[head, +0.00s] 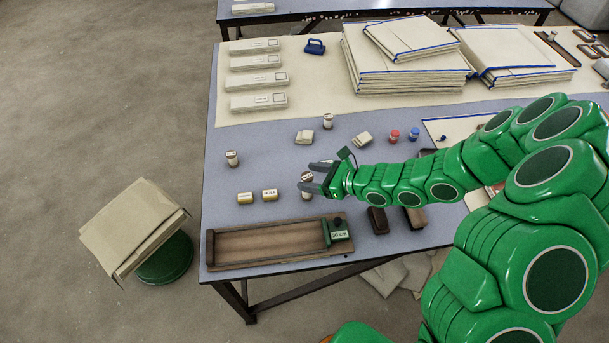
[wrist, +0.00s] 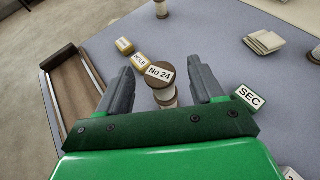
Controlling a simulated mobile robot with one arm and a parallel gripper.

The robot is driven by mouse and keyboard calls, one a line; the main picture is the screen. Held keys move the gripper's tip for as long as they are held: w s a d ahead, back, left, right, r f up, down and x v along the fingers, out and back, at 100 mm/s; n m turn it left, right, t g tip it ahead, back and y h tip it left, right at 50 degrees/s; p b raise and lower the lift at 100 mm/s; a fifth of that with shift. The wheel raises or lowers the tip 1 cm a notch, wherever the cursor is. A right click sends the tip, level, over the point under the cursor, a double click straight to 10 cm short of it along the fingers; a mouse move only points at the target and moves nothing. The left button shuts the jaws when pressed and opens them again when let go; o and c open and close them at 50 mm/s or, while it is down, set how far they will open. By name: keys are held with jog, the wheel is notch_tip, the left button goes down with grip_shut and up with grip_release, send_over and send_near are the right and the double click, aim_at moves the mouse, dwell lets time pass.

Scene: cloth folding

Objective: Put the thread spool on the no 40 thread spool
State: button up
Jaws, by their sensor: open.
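My gripper (head: 314,177) is open, and its two fingers also show in the wrist view (wrist: 162,80). The same spool (head: 307,180) is partly hidden by the fingers in the head view.
Two small tan blocks (head: 269,195) lie left of the gripper. A wooden tray (head: 270,262) lies at the front edge. A SEC block (wrist: 248,97) is close to the right finger.

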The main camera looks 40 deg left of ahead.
jog(key=v, duration=0.8)
jog(key=shift+d, duration=0.15)
